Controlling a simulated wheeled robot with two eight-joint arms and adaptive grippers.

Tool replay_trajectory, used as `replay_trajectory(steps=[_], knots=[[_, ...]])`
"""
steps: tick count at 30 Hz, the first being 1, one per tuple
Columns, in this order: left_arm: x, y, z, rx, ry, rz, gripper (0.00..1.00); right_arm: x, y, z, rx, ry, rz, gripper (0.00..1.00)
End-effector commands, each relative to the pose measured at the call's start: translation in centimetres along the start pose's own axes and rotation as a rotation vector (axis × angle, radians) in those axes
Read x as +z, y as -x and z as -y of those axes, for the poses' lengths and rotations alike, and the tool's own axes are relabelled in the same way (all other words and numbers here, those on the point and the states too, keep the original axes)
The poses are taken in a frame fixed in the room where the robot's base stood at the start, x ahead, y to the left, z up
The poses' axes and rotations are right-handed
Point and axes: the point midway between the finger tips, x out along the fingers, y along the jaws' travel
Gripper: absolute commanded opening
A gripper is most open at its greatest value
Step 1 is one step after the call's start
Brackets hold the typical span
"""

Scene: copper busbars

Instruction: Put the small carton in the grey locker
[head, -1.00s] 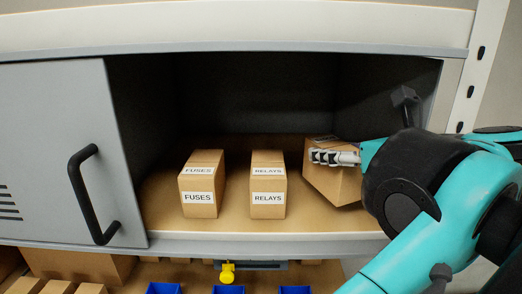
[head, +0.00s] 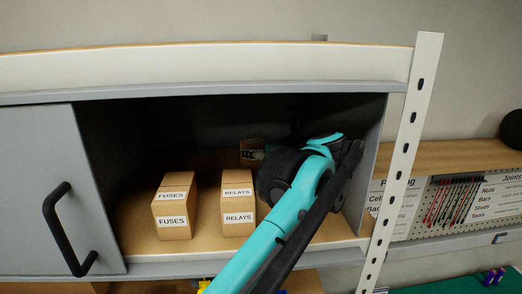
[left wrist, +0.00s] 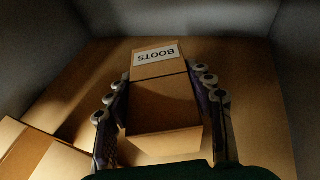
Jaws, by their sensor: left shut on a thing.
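The small carton (left wrist: 165,105) is brown, with a white label reading BOOTS, upside down in the left wrist view. My left gripper (left wrist: 163,82) is shut on it, one finger along each side. In the head view the carton (head: 249,145) shows only in part, deep inside the grey locker (head: 240,91), behind and right of the RELAYS carton. My left gripper (head: 257,154) is mostly hidden there behind my own arm. Whether the carton's base touches the locker floor (left wrist: 262,120) cannot be told. My right gripper is not in view.
The FUSES carton (head: 174,206) and the RELAYS carton (head: 238,204) stand on the locker floor, left of my arm. Part of a carton (left wrist: 40,155) shows at lower left in the wrist view. The locker's sliding door (head: 35,180) covers its left side. A white upright (head: 402,150) stands at right.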

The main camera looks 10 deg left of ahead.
Motion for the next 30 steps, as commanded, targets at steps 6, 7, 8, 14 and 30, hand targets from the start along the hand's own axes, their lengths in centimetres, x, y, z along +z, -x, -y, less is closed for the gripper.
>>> replay_trajectory(steps=[6,7,8,14,30], knots=[[-1.1,-0.3,0.0,0.000,0.000,0.001,0.10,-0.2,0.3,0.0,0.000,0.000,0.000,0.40],[-1.1,-0.3,0.0,0.000,0.000,0.001,0.10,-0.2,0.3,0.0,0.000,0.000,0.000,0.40],[-1.1,-0.3,0.0,0.000,0.000,0.001,0.10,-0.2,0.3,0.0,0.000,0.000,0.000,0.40],[-1.3,-0.4,0.0,0.000,0.000,0.001,0.10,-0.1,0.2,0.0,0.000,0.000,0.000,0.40],[-1.1,0.1,0.0,-0.002,0.000,0.000,0.73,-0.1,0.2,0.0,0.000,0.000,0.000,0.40]])
